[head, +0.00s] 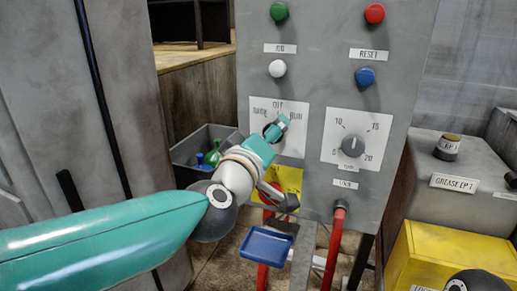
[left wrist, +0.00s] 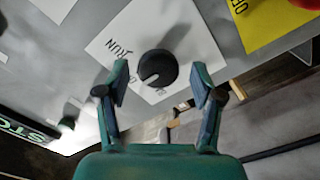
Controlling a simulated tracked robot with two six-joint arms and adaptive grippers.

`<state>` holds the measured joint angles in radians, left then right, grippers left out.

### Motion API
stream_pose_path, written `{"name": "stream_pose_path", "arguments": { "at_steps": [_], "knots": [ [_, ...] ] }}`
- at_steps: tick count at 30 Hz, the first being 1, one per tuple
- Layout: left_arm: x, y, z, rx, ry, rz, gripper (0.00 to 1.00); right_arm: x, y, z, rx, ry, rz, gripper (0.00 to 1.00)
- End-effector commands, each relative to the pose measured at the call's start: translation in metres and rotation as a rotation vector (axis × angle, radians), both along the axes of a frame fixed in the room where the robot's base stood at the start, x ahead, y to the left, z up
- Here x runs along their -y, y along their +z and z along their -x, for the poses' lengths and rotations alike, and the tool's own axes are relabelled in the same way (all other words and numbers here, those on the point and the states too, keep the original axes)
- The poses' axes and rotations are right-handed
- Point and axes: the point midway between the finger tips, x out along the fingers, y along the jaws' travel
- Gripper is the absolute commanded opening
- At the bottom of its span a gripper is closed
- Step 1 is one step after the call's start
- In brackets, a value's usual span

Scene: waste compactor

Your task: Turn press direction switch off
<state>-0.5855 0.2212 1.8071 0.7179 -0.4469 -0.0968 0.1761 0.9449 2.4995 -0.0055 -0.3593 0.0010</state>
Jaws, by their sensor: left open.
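The press direction switch is a round black knob (left wrist: 158,68) on a white label plate (head: 293,146) on the grey control panel. The plate reads OFF at the top and RUN at the right, with another word at the left. In the head view my left gripper (head: 278,127) is in front of the plate and hides most of the knob. In the left wrist view my left gripper (left wrist: 160,86) is open, its two fingers apart on either side of the knob, with no clear contact. A pale mark shows on the knob; its exact setting is hard to tell.
A dial (head: 354,146) numbered 5 to 20 sits right of the switch. Above are green (head: 279,11), white (head: 277,68), red (head: 375,13) and blue (head: 365,76) buttons. A blue tray (head: 265,246), grey bin (head: 183,153) and yellow box (head: 445,258) stand around the panel.

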Motion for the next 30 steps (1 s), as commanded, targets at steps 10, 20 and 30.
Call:
{"name": "stream_pose_path", "arguments": {
  "at_steps": [10,20,30],
  "knots": [
    [-0.019,0.001,0.06,0.002,-0.002,0.002,0.67,0.0,0.0,0.0,0.0,0.0,0.0,0.67],
    [-0.033,-0.001,0.104,0.0,-0.001,0.001,0.67,0.0,0.0,0.0,0.0,0.0,0.0,0.67],
    [-0.034,-0.002,0.107,-0.002,0.0,0.001,0.67,0.0,-0.001,0.0,0.0,0.0,0.0,0.67]
  ]
}}
